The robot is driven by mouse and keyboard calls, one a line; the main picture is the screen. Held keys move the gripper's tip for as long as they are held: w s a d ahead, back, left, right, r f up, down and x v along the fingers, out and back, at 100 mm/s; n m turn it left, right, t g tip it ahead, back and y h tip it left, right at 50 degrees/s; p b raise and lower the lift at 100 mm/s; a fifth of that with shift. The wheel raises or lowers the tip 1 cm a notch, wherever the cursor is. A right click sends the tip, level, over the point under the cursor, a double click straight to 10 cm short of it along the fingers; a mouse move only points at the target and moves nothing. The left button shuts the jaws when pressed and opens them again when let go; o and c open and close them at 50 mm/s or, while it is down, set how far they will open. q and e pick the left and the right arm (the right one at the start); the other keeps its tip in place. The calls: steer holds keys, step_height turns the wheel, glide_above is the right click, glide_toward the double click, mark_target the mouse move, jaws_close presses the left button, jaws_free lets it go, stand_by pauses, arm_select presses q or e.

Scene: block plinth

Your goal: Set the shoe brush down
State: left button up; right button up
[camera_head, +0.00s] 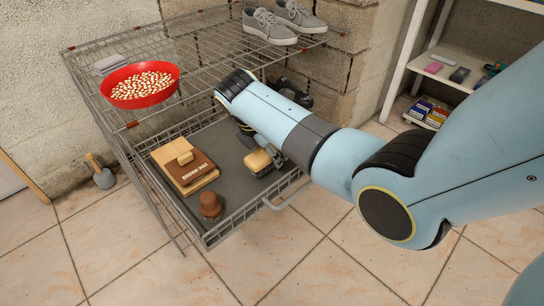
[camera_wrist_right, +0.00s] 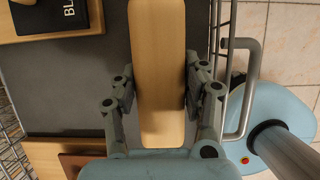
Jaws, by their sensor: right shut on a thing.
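The shoe brush (camera_head: 258,160) has a light wooden back, with darker bristles below. It is in the right part of the pulled-out wire drawer (camera_head: 216,237), over the grey liner. My right gripper (camera_head: 262,149) is shut on the brush from above. In the right wrist view the long wooden back of the brush (camera_wrist_right: 158,60) lies between the two grey fingers, one along each side. I cannot tell whether the bristles touch the liner. My left gripper is not in view.
A brown knobbed object (camera_head: 210,205) stands near the front corner. A red bowl (camera_head: 140,85) and grey shoes (camera_head: 270,25) sit on the wire shelf above. Liner between box and brush is clear.

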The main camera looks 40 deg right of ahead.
step_height(320, 180, down, 3)
steer(key=shift+b, duration=0.5)
steer(key=shift+r, duration=0.15)
steer(key=o, duration=1.2)
steer(key=shift+o, duration=0.2)
steer(key=p+v, duration=0.5)
steer(key=v, duration=0.7)
